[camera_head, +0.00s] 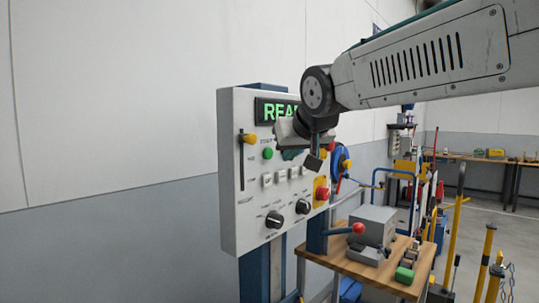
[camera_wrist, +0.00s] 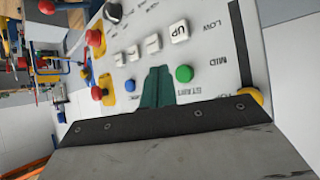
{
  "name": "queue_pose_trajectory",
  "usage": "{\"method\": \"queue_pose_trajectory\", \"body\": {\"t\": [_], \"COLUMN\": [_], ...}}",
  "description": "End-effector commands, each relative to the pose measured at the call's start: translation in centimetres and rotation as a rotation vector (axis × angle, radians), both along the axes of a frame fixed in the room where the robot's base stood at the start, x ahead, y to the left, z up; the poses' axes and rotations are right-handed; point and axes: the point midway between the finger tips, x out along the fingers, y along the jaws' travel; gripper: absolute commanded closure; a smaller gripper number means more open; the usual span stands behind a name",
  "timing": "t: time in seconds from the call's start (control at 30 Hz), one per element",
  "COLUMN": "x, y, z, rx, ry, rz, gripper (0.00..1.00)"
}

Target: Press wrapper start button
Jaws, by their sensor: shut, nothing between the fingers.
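The green start button (camera_head: 267,153) sits on the left part of the white control panel (camera_head: 240,215), below the lit display (camera_head: 272,112). In the wrist view the green button (camera_wrist: 184,73) shows with a partly covered label beside it. My gripper (camera_head: 291,154) is in front of the panel, to the right of the button. Its teal fingers (camera_wrist: 157,86) are shut and empty, and they are just left of the button in the wrist view, apart from it in the picture. I cannot tell whether the tips touch the panel.
A yellow slider knob (camera_head: 249,139) stands left of the green button. White buttons (camera_wrist: 179,32), dark knobs (camera_head: 274,219) and a red mushroom button (camera_head: 322,193) share the panel. A blue button (camera_wrist: 130,85) is near my fingers. A wooden workbench (camera_head: 400,282) stands to the right.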

Motion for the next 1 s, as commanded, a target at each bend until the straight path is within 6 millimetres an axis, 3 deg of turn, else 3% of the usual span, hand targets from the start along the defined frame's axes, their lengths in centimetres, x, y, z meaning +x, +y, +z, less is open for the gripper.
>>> {"method": "queue_pose_trajectory", "body": {"t": [0.3, 1.0], "x": [1.5, 1.6], "y": [1.9, 2.0], "z": [0.0, 0.0], "rx": [-0.001, 0.0], "ry": [0.0, 0.0], "rz": [0.001, 0.0], "gripper": [1.0, 1.0]}}
